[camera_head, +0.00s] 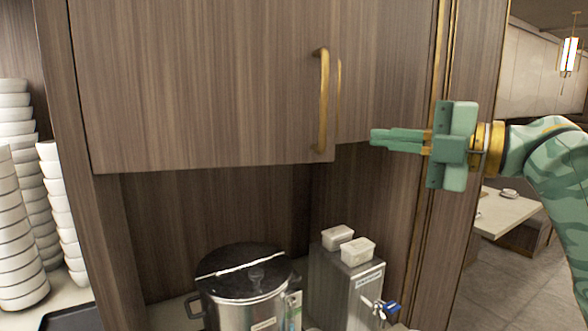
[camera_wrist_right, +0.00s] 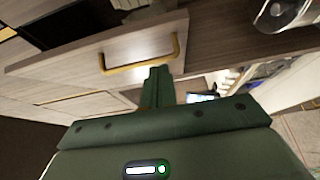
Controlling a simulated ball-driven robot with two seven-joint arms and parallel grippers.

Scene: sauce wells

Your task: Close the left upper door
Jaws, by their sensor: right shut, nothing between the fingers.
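The left upper door (camera_head: 200,85) is a brown wood-grain panel with a brass handle (camera_head: 322,100) near its right edge. It stands ajar, its free edge forward of the right upper door (camera_head: 385,70) and overlapping it in the picture. The right door's handle (camera_head: 339,90) is partly hidden behind it. My right gripper (camera_head: 374,137) is shut and empty, to the right of the left door's free edge and apart from its handle. In the right wrist view, the shut fingers (camera_wrist_right: 158,72) point toward a panel with a brass handle (camera_wrist_right: 140,66). My left gripper is not in view.
Below the cabinet stand a steel pot (camera_head: 245,305) with a dark lid and a steel dispenser (camera_head: 345,285) with two white containers on top. Stacked white bowls (camera_head: 20,230) stand at the left.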

